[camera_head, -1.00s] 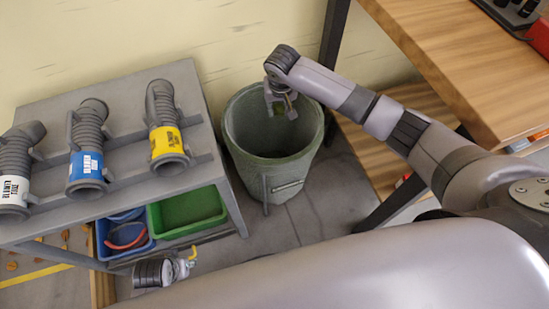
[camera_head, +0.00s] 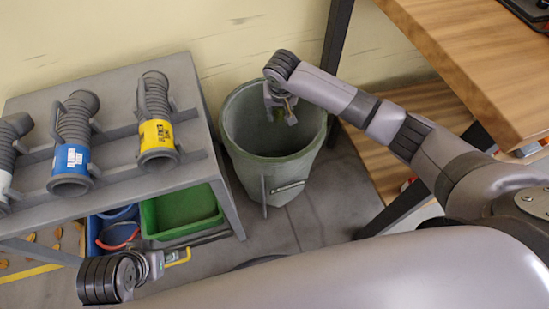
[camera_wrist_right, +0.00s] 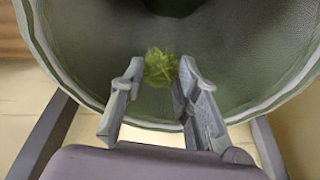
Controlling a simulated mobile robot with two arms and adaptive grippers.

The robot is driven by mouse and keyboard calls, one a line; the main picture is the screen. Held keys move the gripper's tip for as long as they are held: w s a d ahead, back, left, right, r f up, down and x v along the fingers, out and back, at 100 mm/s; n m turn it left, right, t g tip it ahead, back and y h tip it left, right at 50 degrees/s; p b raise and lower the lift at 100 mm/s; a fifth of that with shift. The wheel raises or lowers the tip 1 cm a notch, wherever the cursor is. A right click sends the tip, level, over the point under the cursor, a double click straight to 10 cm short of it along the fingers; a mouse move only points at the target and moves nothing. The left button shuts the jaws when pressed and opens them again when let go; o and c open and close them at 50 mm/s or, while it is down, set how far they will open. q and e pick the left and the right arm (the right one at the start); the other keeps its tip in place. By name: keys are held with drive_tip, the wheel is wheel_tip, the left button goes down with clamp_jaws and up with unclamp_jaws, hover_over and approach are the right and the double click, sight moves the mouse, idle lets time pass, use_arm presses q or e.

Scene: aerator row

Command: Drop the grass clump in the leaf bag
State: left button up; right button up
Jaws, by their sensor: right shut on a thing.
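The leaf bag (camera_head: 262,180) is a tall grey-green open container on the floor, between the grey rack and the wooden bench. My right gripper (camera_head: 282,112) reaches over its mouth, pointing down. In the right wrist view, the right gripper (camera_wrist_right: 156,82) is shut on the grass clump (camera_wrist_right: 161,67), a small yellow-green tuft between the fingertips. Behind the clump the leaf bag's inner wall (camera_wrist_right: 80,50) and rim show. In the head view the clump is mostly hidden by the fingers. My left gripper (camera_head: 158,264) is low at the bottom left; its fingers are unclear.
A grey rack (camera_head: 225,190) at left holds ribbed hoses with white, blue and yellow (camera_head: 157,135) labels. Under it are a blue bin (camera_head: 95,237) and a green bin (camera_head: 150,215). A wooden bench (camera_head: 470,50) with a lower shelf stands at right. Some floor near the bag is clear.

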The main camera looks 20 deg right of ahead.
use_arm(q)
drive_tip(key=shift+s+r, duration=0.1)
drive_tip(key=shift+r, duration=0.2)
use_arm(e)
drive_tip(key=o, duration=0.8)
drive_tip(key=v, duration=1.2)
drive_tip(key=shift+w, duration=0.1)
